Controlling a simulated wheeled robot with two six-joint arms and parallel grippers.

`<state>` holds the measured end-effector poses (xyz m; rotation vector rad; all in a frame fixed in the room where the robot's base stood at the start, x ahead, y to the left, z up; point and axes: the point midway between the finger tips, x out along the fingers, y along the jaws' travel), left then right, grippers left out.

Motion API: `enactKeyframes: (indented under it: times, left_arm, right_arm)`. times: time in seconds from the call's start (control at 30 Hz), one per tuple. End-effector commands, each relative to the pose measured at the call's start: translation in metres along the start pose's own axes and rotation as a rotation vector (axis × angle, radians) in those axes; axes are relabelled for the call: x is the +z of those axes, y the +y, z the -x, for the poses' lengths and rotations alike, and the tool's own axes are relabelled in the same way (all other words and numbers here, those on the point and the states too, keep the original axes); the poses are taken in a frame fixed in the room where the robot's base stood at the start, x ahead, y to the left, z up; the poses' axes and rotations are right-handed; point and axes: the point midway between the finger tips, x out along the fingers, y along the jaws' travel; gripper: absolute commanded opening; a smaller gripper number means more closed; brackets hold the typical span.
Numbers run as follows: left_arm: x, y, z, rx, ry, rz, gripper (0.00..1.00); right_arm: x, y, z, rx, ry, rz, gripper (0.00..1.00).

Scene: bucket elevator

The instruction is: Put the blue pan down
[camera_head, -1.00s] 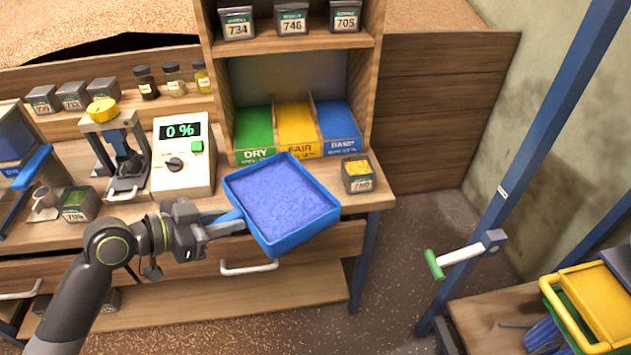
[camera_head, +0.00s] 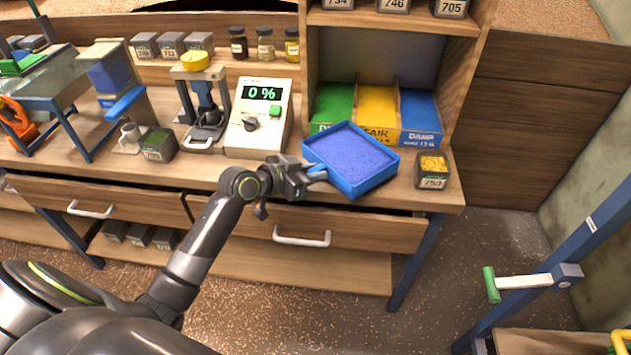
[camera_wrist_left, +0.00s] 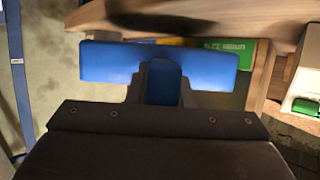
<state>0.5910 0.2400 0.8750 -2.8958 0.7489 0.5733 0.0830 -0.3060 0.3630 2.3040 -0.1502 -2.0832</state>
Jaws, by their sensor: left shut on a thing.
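The blue pan (camera_head: 350,156) is a shallow square tray with a bluish, grainy-looking inside. It is over the front edge of the workbench, in front of the green, yellow and blue bins. My left gripper (camera_head: 312,176) is shut on the pan's handle at its left side. Whether the pan touches the bench top is hard to tell. In the left wrist view the pan's blue side (camera_wrist_left: 215,68) and handle show close ahead of the gripper. My right gripper is not in view.
A white meter (camera_head: 259,118) reading 0 % stands left of the pan. A small tin (camera_head: 432,170) labelled 750 stands close to its right. The green bin (camera_head: 333,103), yellow bin (camera_head: 378,108) and blue bin (camera_head: 419,112) are behind. A drawer (camera_head: 345,233) lies below the front edge.

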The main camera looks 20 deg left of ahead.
Motion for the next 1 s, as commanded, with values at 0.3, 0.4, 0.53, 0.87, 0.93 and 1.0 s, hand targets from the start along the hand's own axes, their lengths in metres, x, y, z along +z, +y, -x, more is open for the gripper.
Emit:
enactKeyframes:
  times: [0.3, 0.4, 0.53, 0.87, 0.93, 1.0]
  left_arm:
    - [0.028, 0.001, -0.012, 0.0, 0.008, -0.001, 0.0]
    - [0.028, 0.0, -0.013, -0.001, 0.009, -0.002, 0.0]
    - [0.028, 0.0, -0.013, -0.001, 0.009, -0.002, 0.0]
    - [0.034, 0.0, -0.013, 0.0, -0.001, 0.0, 0.41]
    - [0.034, 0.0, -0.013, 0.0, -0.001, 0.0, 0.41]
    - [0.034, 0.0, -0.013, 0.0, -0.001, 0.0, 0.41]
  right_arm:
    - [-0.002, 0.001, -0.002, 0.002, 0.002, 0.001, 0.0]
    - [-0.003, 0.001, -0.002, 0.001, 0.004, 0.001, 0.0]
    - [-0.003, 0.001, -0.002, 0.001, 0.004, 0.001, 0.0]
    - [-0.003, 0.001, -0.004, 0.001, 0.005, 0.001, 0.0]
    - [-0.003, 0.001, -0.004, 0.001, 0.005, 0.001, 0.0]
    - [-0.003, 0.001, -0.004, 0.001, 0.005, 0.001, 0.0]
